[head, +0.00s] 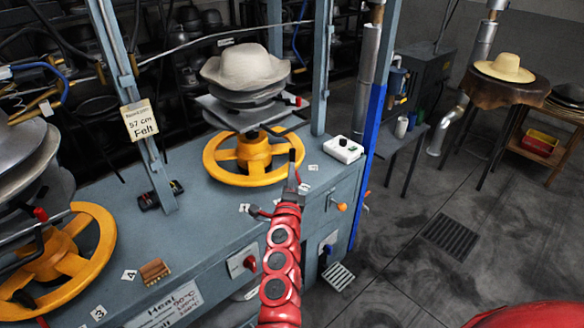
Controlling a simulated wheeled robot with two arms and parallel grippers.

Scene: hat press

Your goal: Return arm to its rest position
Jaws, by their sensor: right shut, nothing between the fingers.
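My right arm, red with dark round joints, reaches up from the bottom middle of the head view. Its dark gripper (293,172) is shut and empty, just in front of the right edge of a yellow handwheel (225,172). I cannot tell whether it touches the wheel. Above this wheel, a light grey felt hat (245,66) sits on the metal plates of the press (245,112). My left gripper is not in view.
A second yellow handwheel (85,262) is at the left on the blue-grey bench (185,240). A straw hat (504,68) lies on a round table.

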